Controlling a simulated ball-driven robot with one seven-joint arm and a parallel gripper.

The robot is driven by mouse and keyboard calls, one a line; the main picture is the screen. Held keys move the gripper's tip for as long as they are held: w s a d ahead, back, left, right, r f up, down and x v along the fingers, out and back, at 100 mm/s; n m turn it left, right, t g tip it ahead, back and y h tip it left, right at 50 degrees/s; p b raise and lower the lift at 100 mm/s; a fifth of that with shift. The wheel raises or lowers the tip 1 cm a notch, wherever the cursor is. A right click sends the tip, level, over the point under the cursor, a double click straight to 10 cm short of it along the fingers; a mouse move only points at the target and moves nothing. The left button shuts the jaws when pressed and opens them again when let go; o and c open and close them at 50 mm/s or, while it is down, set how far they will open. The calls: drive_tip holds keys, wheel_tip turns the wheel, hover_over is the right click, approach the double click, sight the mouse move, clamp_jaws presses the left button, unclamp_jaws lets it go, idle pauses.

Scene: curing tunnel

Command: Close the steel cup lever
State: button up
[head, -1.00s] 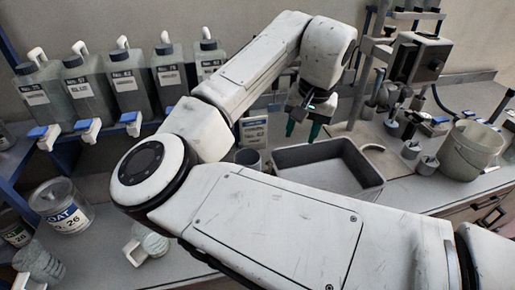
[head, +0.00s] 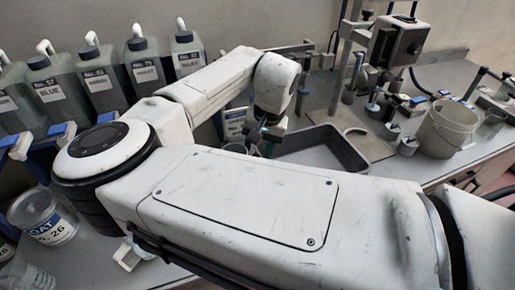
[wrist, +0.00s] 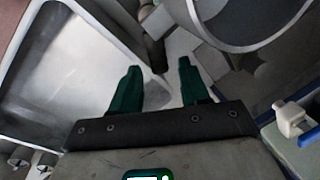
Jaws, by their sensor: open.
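My gripper (wrist: 158,82) is open, its two dark green fingers spread with nothing between them in the wrist view. In the head view my gripper (head: 265,141) is partly hidden behind my arm, at the left end of the grey tray. A grey cup (head: 236,147) shows beside it, mostly hidden by my arm. In the wrist view a large round grey rim (wrist: 225,47) lies beyond the fingertips, apart from them. A white tap with a blue lever (wrist: 307,136) is at the right of the wrist view. I cannot tell which lever belongs to the steel cup.
The grey tray (head: 345,146) lies close to my gripper; its wall also shows in the wrist view (wrist: 95,30). A white bucket (head: 447,130) and a clamp stand (head: 352,50) are at right.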

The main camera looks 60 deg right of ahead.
drive_tip(key=shift+f, duration=0.45)
clamp_jaws()
